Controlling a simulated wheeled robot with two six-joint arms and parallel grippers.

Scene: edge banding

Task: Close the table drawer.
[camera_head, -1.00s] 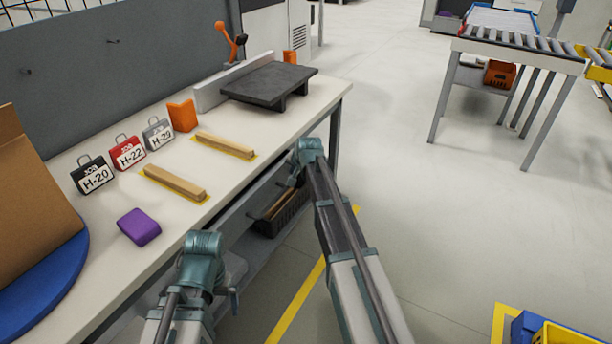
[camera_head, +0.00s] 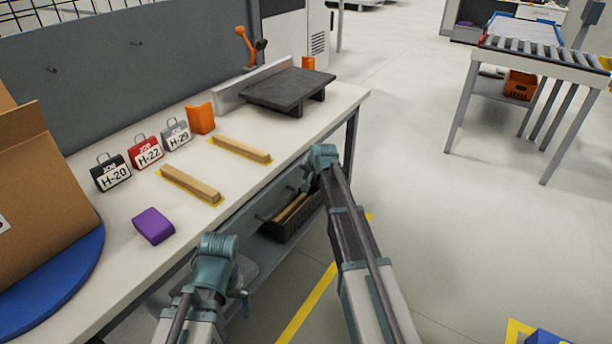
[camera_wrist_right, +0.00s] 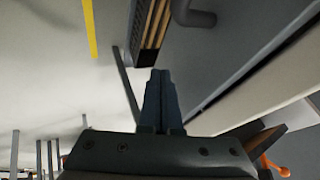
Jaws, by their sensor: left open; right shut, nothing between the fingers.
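The table's drawer front (camera_wrist_right: 225,45) is a long grey panel in the right wrist view, with a dark bar handle (camera_wrist_right: 192,14) at the top. In the head view the grey drawer front (camera_head: 240,219) shows under the table's front edge, partly hidden by my arms; how far it stands out I cannot tell. My right gripper (camera_wrist_right: 160,75) is shut and empty, beside the drawer front; in the head view it is mostly hidden behind its wrist. My left gripper (camera_head: 243,299) is open, low in front of the table, mostly hidden by its own wrist.
The white table (camera_head: 120,220) holds job tags, two wooden strips (camera_head: 190,185), a purple block (camera_head: 153,226) and a cardboard box (camera_head: 40,190) on a blue disc. A black crate (camera_head: 290,218) with strips sits below. Open floor lies right, before a roller table (camera_head: 545,65).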

